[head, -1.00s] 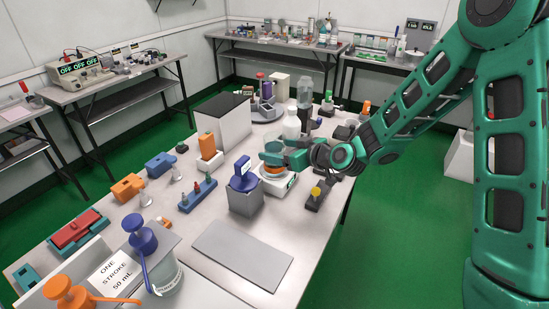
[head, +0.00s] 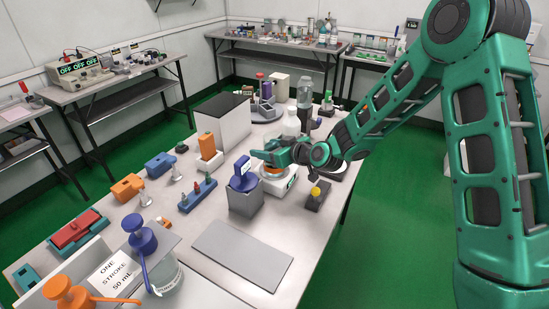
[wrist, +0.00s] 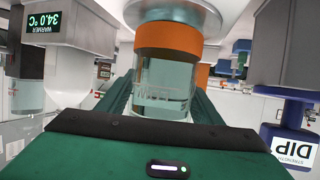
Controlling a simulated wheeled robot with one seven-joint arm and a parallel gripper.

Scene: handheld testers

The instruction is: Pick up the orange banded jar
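The orange banded jar (wrist: 168,75) is clear glass with a wide orange band. It fills the middle of the upside-down wrist view, between my gripper's two green fingers. In the head view only a bit of its orange (head: 271,168) shows below my gripper (head: 268,154). The jar stands on the round pan (wrist: 172,12) of a white device (head: 279,184) on the bench. My gripper is around the jar, with the fingers spread on either side. Contact is not clearly visible.
A blue-topped DIP tester (head: 243,181) stands close left of the jar; it also shows in the wrist view (wrist: 293,138). A warmer (wrist: 70,30) is on the other side. A yellow-knobbed block (head: 317,194) sits at right. A bare grey plate (head: 242,254) lies in front.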

